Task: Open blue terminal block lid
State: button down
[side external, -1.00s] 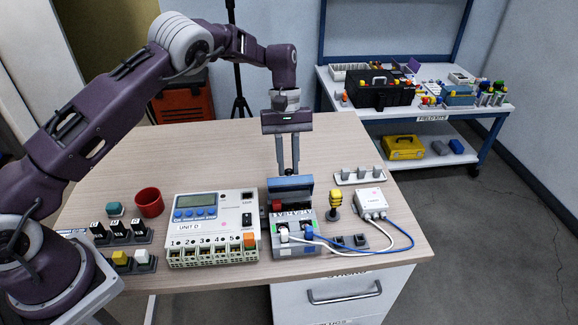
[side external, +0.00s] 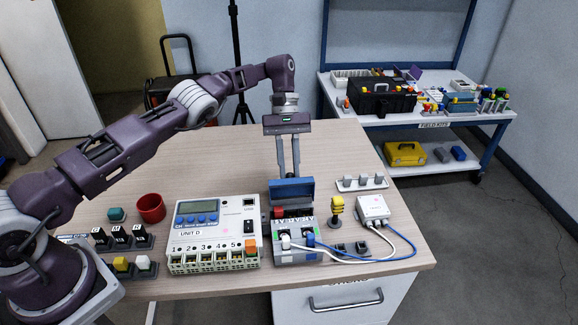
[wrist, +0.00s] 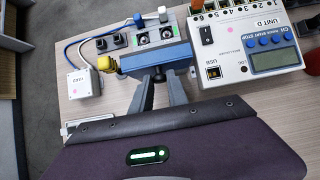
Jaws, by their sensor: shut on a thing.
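The terminal block (side external: 298,257) is a grey unit near the table's front edge, right of UNIT D. Its blue lid (side external: 291,191) stands raised at the back of the block, its broad face toward the side camera. The lid also shows in the wrist view (wrist: 157,60) as a blue bar across the block's near edge. My gripper (side external: 288,177) reaches down from above behind the lid, shut on it. Its fingertips (wrist: 160,76) meet the lid's edge in the wrist view. The exact contact is partly hidden by the lid.
UNIT D (side external: 214,232) stands close on the left. A yellow-topped post (side external: 336,207), a white sensor box (side external: 373,209) with white and blue wires, and a rack of grey pegs (side external: 362,182) are on the right. A red cup (side external: 151,208) is far left. The table behind is clear.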

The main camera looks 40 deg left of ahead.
jog(key=shift+d, duration=0.2)
jog(key=c, duration=1.3)
grip_release()
jog(key=shift+a, duration=0.1)
